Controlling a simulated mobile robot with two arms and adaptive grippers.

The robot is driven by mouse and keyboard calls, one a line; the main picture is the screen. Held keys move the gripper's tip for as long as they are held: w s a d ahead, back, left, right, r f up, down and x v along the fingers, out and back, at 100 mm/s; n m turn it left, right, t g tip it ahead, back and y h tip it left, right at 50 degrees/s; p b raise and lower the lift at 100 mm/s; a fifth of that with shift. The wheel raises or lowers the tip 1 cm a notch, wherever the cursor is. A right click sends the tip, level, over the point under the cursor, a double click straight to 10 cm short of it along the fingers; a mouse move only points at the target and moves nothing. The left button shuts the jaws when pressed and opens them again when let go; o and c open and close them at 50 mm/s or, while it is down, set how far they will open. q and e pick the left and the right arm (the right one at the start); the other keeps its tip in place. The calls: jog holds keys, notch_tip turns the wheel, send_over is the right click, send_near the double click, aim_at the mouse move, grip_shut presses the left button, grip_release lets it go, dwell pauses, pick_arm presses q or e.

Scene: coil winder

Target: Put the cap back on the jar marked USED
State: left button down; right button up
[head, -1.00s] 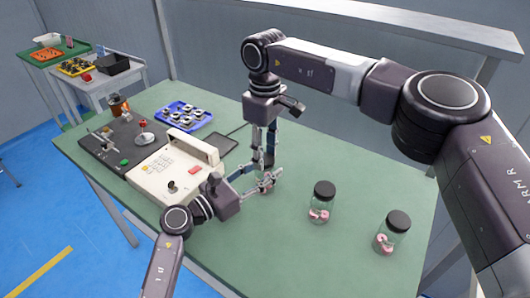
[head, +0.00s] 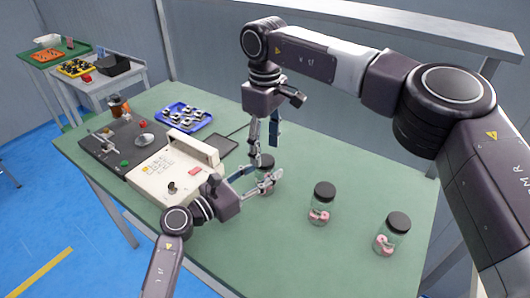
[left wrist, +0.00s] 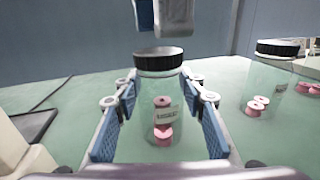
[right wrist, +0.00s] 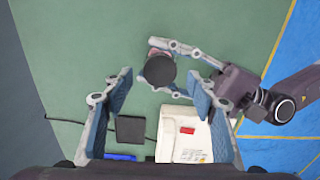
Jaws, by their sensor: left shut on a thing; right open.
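A clear glass jar (left wrist: 160,100) with pink-red spools inside stands on the green table. Its white label (left wrist: 166,115) is too blurred to read surely. A black cap (left wrist: 159,60) sits level on its mouth; it also shows in the head view (head: 265,160) and the right wrist view (right wrist: 160,70). My left gripper (head: 268,185) is shut around the jar's body, with blue pads at both sides. My right gripper (head: 265,130) is open and empty above the cap, apart from it; its fingertips (left wrist: 163,20) show over the cap in the left wrist view.
Two more capped jars with pink spools stand to the right, a nearer one (head: 321,205) and a farther-right one (head: 391,234). A cream machine (head: 175,170) stands left of the held jar. A blue tray (head: 183,117) and a dark pad (right wrist: 130,129) lie behind.

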notch_tip(320, 180, up, 2)
jog(key=shift+c, duration=0.4)
